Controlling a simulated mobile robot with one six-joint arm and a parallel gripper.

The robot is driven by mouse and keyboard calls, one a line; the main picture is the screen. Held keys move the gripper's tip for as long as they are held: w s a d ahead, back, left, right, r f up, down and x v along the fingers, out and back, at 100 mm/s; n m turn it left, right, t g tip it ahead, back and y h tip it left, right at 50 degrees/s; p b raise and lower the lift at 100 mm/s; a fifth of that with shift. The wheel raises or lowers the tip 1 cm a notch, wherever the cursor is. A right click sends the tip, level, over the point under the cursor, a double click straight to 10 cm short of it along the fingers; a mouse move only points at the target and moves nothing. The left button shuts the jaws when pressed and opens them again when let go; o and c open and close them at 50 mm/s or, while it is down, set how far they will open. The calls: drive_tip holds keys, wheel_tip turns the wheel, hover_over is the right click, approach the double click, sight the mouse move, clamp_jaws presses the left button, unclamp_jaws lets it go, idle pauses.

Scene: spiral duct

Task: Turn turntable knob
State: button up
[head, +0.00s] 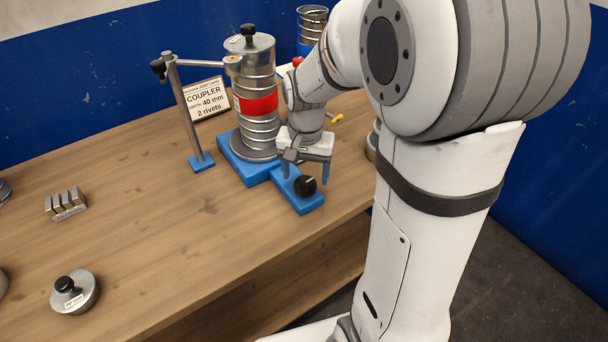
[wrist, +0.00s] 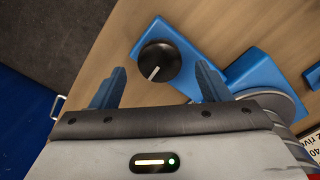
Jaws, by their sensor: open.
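The black turntable knob (head: 305,186) sits on the front end of the blue turntable base (head: 262,174). In the wrist view the knob (wrist: 158,62) is round and black with a white pointer line, just beyond the fingertips and between their lines. My gripper (head: 306,172) is open above and just behind the knob, its blue fingers (wrist: 160,80) apart and empty. Any contact with the knob cannot be told. The spiral duct (head: 255,80), a silver ribbed cylinder with a red band, stands upright on the turntable behind my gripper.
A metal post (head: 185,110) with an arm reaching to the duct top stands on the left. A coupler card (head: 207,98) stands behind it. A lidded round piece (head: 75,292) and a slotted metal block (head: 66,203) lie on the left of the wooden bench (head: 150,215). Bench in front of the post is clear.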

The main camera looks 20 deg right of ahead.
sight(305, 186)
drive_tip(key=shift+f, duration=1.35)
drive_tip(key=shift+c, duration=0.5)
drive_tip(key=c, duration=0.9)
drive_tip(key=shift+n, duration=0.3)
